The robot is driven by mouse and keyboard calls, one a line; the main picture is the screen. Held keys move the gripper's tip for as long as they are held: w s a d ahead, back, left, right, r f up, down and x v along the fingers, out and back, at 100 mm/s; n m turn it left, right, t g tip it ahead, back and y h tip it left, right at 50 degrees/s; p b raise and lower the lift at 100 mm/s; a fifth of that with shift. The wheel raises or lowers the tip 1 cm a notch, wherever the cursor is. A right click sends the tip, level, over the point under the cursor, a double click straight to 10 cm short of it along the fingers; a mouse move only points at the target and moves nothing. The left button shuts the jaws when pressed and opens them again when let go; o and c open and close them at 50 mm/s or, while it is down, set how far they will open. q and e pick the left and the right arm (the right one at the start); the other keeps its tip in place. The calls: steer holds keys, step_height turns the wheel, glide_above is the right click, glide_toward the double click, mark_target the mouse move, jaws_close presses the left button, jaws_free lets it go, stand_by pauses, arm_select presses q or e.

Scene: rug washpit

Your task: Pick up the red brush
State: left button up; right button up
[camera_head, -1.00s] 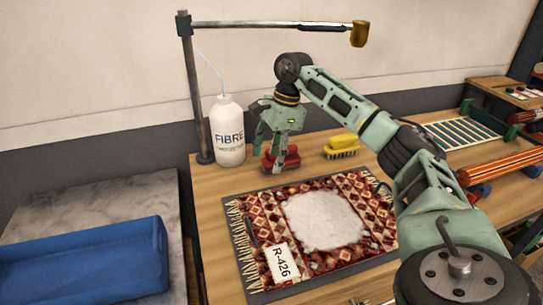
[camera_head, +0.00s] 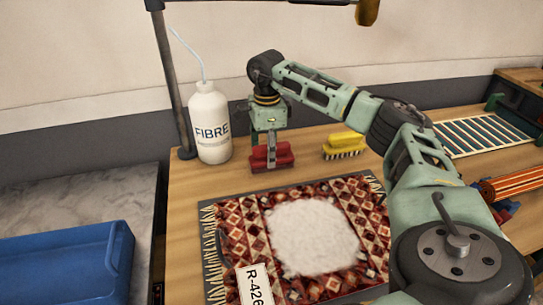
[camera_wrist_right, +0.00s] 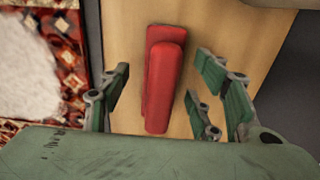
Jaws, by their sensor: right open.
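The red brush (camera_head: 285,155) lies on the wooden table behind the patterned rug, beside the white FIBRE bottle. My right gripper (camera_head: 270,150) points down at it and partly covers it in the head view. In the right wrist view the red brush (camera_wrist_right: 165,80) lies between the open fingers of my right gripper (camera_wrist_right: 160,95), with clear gaps on both sides. Its bristles are hidden from above. I cannot tell the height of the fingertips over the table. My left gripper is in neither view.
A yellow brush (camera_head: 344,145) lies right of the red one. The FIBRE bottle (camera_head: 210,125) and a dark post (camera_head: 172,85) stand to the left. The rug (camera_head: 235,215) with its white patch lies in front. A blue tray (camera_head: 70,265) is at lower left.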

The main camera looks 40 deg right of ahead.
step_height(320, 180, down, 3)
steer(key=shift+d+f, duration=0.15)
steer(key=shift+f, duration=0.05)
steer(key=c, duration=0.6)
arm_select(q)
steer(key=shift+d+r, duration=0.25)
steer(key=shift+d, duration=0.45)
arm_select(e)
steer(key=c, duration=0.8)
